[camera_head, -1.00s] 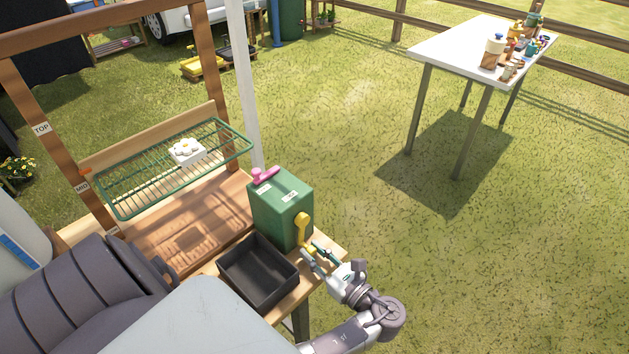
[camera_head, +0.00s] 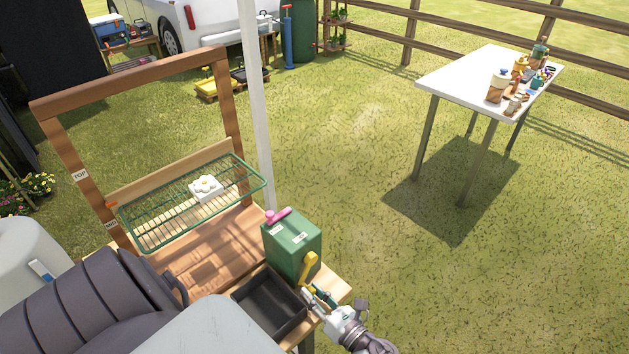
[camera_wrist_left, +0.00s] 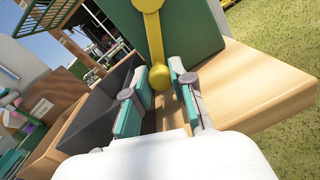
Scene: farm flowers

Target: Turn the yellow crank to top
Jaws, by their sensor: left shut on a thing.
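The yellow crank (camera_head: 309,264) is on the side of a green box (camera_head: 292,243) at the right end of the wooden bench. Its arm hangs downward, with a round knob (camera_wrist_left: 160,77) at the end. My left gripper (camera_head: 313,296) is at the crank's lower end. In the left wrist view, its teal-padded fingers (camera_wrist_left: 160,85) are shut on the knob, one on each side. A green wire rack (camera_head: 163,226) hangs in the wooden frame beside the MID label (camera_head: 111,224), below the TOP label (camera_head: 80,175). My right gripper is not in view.
A black tray (camera_head: 243,304) stands on the bench beside the box. A white flower-shaped piece (camera_head: 206,187) lies on the rack. A pink handle (camera_head: 276,216) tops the box. A white post (camera_head: 257,110) rises behind. A white table (camera_head: 462,78) stands apart on open grass.

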